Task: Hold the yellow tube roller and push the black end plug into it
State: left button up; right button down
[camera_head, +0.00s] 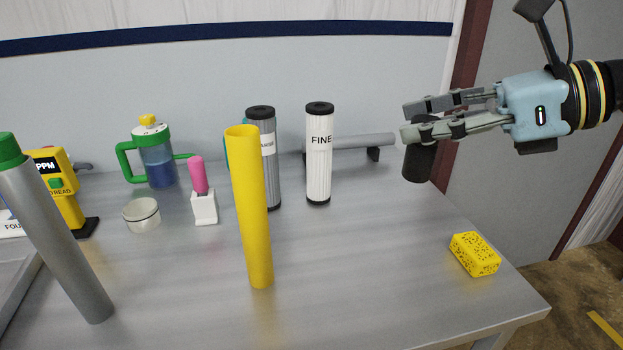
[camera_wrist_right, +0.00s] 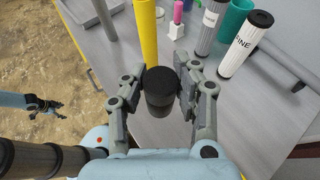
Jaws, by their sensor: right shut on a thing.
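The yellow tube roller (camera_head: 251,210) stands upright on the grey table, its hollow top end visible. It also shows at the top of the right wrist view (camera_wrist_right: 147,32). My right gripper (camera_head: 405,121) is shut on the black end plug (camera_head: 418,163), a dark cylinder hanging below the fingers. The plug is in the air, to the right of the tube and apart from it. In the right wrist view the plug (camera_wrist_right: 160,88) sits between both fingers. My left gripper (camera_wrist_right: 47,106) shows small at the left of that view, clear of the tube; its jaws are unclear.
Two filter cartridges, one white (camera_head: 319,158) and one grey (camera_head: 271,165), stand behind the tube. A pink-handled item (camera_head: 199,177), a jar (camera_head: 142,215) and a green-handled jug (camera_head: 158,160) are left. A yellow sponge (camera_head: 474,255) lies right. A grey green-capped cylinder (camera_head: 62,244) stands front left.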

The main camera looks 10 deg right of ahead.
jog(key=w+a+r+n+g+y, duration=0.1)
jog(key=w+a+r+n+g, duration=0.15)
jog(key=w, duration=0.35)
jog(key=w+a+r+n+g+y, duration=0.1)
jog(key=w+a, duration=0.3)
jog(key=w, duration=0.2)
jog(key=a+r+n+g, duration=0.3)
jog(key=a+g, duration=0.1)
jog(key=a, duration=0.3)
jog(key=s+a+r+n+g, duration=0.1)
jog(key=a+r+n+g, duration=0.2)
jog(key=a, duration=0.4)
jog(key=shift+s+r+n+g, duration=0.15)
jog(key=shift+r+n+g, duration=0.2)
jog(key=shift+r+n, duration=0.1)
